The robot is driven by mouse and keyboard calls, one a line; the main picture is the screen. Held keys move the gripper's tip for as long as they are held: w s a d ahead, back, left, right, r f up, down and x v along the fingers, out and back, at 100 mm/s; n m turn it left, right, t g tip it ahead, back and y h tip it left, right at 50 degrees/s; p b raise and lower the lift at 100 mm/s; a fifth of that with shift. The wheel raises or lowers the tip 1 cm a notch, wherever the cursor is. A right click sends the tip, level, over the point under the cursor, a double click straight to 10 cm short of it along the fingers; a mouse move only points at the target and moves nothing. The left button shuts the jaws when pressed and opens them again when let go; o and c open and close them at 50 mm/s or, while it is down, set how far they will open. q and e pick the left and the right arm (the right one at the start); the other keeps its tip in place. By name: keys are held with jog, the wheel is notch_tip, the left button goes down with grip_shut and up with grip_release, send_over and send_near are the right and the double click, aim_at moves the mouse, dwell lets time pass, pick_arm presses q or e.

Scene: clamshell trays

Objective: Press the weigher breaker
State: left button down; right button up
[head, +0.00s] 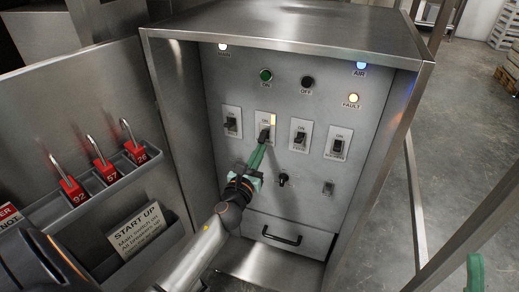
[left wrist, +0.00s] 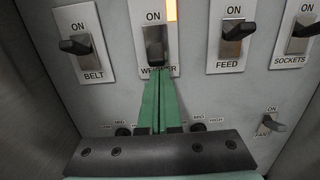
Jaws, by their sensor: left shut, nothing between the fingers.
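The weigher breaker (head: 264,133) is a dark toggle on a white plate, second from left in the row of breakers. It also shows in the left wrist view (left wrist: 154,45), with its "WEIGHER" label partly hidden behind my fingers and an amber strip at its upper right. My left gripper (head: 262,146) is shut and empty. Its green fingertips, also in the left wrist view (left wrist: 158,82), are right at the lower end of the weigher toggle; I cannot tell whether they touch. A green piece of my right gripper (head: 474,272) shows at the lower right edge.
The belt breaker (left wrist: 75,45) is to the left, feed (left wrist: 235,32) and sockets (left wrist: 304,28) to the right. Above are a green button (head: 266,75), a black button (head: 307,82) and a lit fault lamp (head: 353,98). The open door at left holds red padlocks (head: 104,170).

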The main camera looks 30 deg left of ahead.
pick_arm(q)
jog(key=shift+s+r+g+p, duration=0.15)
jog(key=shift+g+p, duration=0.15)
jog(key=shift+p, duration=1)
